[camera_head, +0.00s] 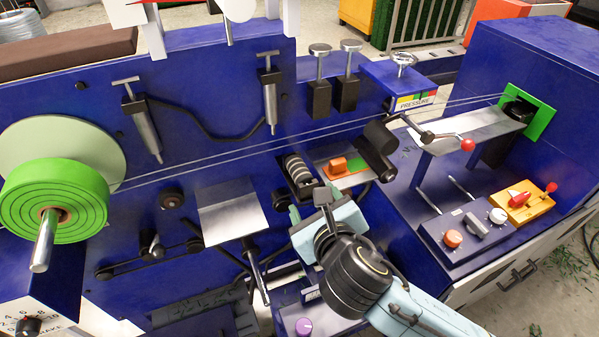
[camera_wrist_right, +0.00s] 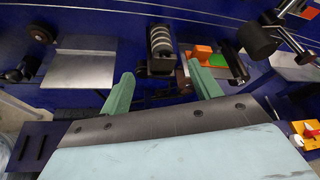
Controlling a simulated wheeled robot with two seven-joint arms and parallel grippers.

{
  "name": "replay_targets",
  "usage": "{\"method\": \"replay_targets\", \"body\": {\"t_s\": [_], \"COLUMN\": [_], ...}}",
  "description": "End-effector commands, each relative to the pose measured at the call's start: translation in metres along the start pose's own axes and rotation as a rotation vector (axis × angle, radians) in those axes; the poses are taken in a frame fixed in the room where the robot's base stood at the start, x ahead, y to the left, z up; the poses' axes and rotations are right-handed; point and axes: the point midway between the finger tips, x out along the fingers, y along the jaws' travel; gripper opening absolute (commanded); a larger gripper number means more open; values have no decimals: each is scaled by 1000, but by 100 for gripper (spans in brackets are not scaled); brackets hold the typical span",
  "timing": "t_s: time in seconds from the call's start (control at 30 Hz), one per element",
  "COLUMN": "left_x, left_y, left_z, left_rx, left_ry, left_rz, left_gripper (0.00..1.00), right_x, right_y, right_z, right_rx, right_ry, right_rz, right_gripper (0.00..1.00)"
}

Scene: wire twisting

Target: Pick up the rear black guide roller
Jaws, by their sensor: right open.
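Several black rollers sit on the blue machine, and I cannot tell for certain which one is the rear guide roller. One round black roller (camera_head: 172,198) is on the front panel left of the metal plate; it also shows in the right wrist view (camera_wrist_right: 42,32). A thicker black cylinder (camera_head: 379,138) is by the crank handle at the right, also in the right wrist view (camera_wrist_right: 257,40). My right gripper (camera_head: 314,204) is open and empty, with green fingers. In the right wrist view its fingers (camera_wrist_right: 160,77) point towards the ribbed grey roller (camera_wrist_right: 161,42) in its black bracket, apart from it.
A green wire spool (camera_head: 55,200) is at the left, with wires running right to a green-framed opening (camera_head: 527,115). A silver plate (camera_head: 232,210) juts out left of my gripper. An orange block (camera_head: 338,165) and a red-knobbed crank (camera_head: 467,145) lie to the right.

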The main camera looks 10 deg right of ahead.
Motion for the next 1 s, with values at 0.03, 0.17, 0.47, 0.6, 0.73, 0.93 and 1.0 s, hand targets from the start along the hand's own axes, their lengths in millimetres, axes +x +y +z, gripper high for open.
{"method": "replay_targets", "body": {"t_s": [0.03, 0.17, 0.47, 0.6, 0.73, 0.93, 1.0], "left_x": [2, 7, 14, 16, 21, 26, 26], "left_y": [0, 0, 0, 0, 0, 0, 0], "left_z": [0, 1, 1, 1, 2, 1, 1], "left_rx": [0, 0, 0, 0, 0, 0, 0], "left_ry": [0, 0, 0, 0, 0, 1, 2], "left_rz": [0, 0, -1, -1, -1, -1, -1], "left_gripper": [0, 0, 0, 0, 0, 0, 0], "right_x": [7, 32, 75, 84, 104, 127, 129], "right_y": [0, 0, 0, 0, -1, -2, -2], "right_z": [0, -1, 0, 0, 0, 0, 1], "right_rx": [-7, -6, -3, -2, 0, -3, -3], "right_ry": [-1, 0, 0, 0, 1, 1, 0], "right_rz": [-3, -4, 0, -1, -1, 0, 0], "right_gripper": [63, 63, 63, 63, 63, 63, 63]}}
